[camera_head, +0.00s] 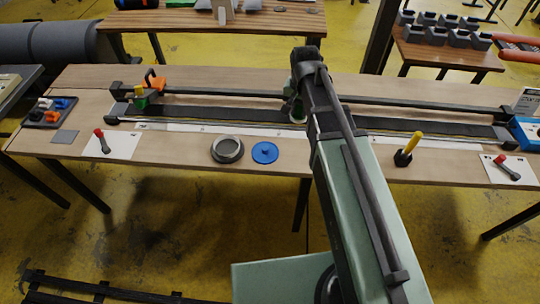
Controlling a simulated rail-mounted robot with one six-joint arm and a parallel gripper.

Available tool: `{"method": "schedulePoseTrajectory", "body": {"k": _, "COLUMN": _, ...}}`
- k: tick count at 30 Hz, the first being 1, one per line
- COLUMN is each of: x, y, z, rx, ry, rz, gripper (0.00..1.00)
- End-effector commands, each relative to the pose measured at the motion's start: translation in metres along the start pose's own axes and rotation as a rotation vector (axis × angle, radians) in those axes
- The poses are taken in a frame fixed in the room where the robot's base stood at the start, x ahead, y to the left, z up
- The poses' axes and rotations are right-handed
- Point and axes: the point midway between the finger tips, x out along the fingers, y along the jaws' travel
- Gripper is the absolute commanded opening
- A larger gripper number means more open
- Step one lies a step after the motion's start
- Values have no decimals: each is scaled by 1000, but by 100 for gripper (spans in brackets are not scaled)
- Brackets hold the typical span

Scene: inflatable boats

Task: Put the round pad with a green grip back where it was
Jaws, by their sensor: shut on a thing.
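My gripper (297,106) is over the dark strip at the middle of the long bench, partly hidden by my own arm. It is shut on a small round thing, and a pale and green edge of this pad (298,118) shows just below the fingers. Most of the pad is hidden, and I cannot tell whether it touches the strip. A grey round dish (228,149) stands on the front of the bench, left of my gripper. A flat blue disc (265,152) with a small knob lies beside the dish.
The wooden bench (190,150) carries long dark rails (215,93). Red-handled tools lie on white sheets (127,146) at left and right. A yellow-handled tool (412,145) stands right of my arm. A green and orange clamp (150,88) and a dark tray (33,122) are at left.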

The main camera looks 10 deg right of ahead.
Motion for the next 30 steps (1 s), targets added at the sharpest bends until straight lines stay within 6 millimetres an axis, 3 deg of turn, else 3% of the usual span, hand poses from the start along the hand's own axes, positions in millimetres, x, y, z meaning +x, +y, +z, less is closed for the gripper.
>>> {"method": "schedulePoseTrajectory", "body": {"k": 4, "x": 7, "y": 0, "z": 0, "rx": 1, "ry": 0, "rz": 0, "gripper": 5}}
{"method": "schedulePoseTrajectory", "body": {"k": 7, "x": 28, "y": 0, "z": 0, "rx": 0, "ry": 0, "rz": 0, "gripper": 5}}
{"method": "schedulePoseTrajectory", "body": {"k": 18, "x": 151, "y": 0, "z": -1, "rx": 0, "ry": 0, "rz": 0, "gripper": 5}}
{"method": "schedulePoseTrajectory", "body": {"k": 21, "x": 163, "y": 0, "z": -1, "rx": 0, "ry": 0, "rz": 0, "gripper": 5}}
{"method": "schedulePoseTrajectory", "body": {"k": 26, "x": 162, "y": 0, "z": -1, "rx": 0, "ry": 0, "rz": 0, "gripper": 5}}
{"method": "schedulePoseTrajectory", "body": {"k": 30, "x": 191, "y": 0, "z": -1, "rx": 0, "ry": 0, "rz": 0, "gripper": 5}}
